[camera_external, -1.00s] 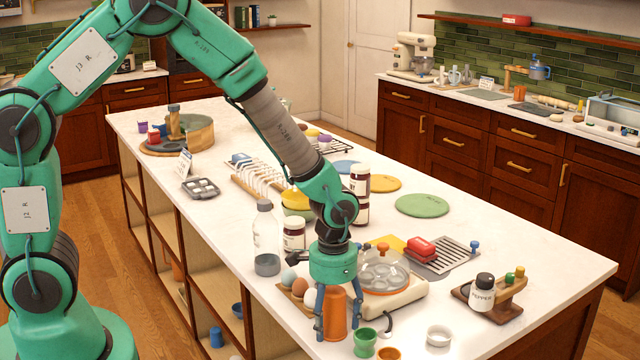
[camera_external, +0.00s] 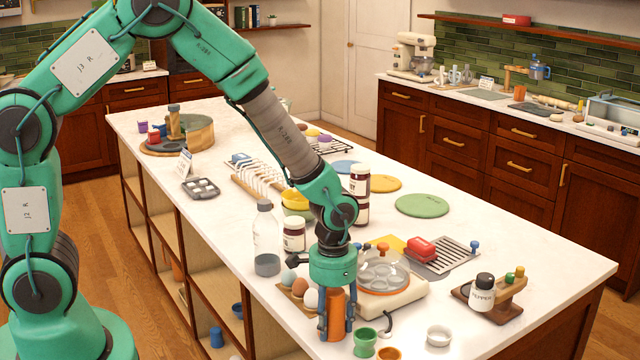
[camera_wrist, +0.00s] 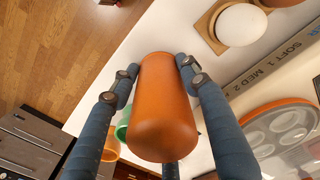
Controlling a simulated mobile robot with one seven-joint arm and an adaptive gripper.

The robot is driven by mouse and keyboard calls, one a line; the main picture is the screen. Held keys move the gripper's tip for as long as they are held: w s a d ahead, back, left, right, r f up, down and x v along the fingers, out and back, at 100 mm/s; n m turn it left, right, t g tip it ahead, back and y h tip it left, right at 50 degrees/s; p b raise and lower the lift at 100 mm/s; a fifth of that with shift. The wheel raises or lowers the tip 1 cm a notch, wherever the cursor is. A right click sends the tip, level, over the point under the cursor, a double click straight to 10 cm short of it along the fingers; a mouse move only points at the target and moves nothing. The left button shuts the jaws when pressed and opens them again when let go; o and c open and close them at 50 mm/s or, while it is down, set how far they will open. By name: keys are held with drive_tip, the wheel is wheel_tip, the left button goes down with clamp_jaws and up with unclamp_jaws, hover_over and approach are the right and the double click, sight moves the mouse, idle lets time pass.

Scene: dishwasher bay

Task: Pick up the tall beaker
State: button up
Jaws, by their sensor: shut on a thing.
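The tall beaker (camera_external: 334,313) is an orange cylinder near the front edge of the island. My gripper (camera_external: 336,318) points down over it, its blue fingers closed around its sides. In the wrist view the orange beaker (camera_wrist: 163,105) fills the middle, with finger parts of my gripper (camera_wrist: 160,85) on both sides and one more below. The beaker looks upright. I cannot tell whether its base touches the counter.
A green cup (camera_external: 365,342), an orange small bowl (camera_external: 389,353) and a white ring-shaped dish (camera_external: 438,335) stand close by on the right. An egg holder (camera_external: 297,297) is just left. An egg cooker (camera_external: 385,283) sits behind. Free counter lies farther right.

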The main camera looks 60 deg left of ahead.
sight(331, 308)
drive_tip(key=shift+r, duration=0.5)
wheel_tip(331, 308, up, 3)
drive_tip(key=shift+s+f, duration=0.15)
drive_tip(key=s+a+r+p, duration=0.1)
drive_tip(key=s+a, duration=0.1)
drive_tip(key=s, duration=1.3)
drive_tip(key=shift+s+a+r, duration=0.15)
drive_tip(key=shift+s+a, duration=0.1)
drive_tip(key=shift+a, duration=0.05)
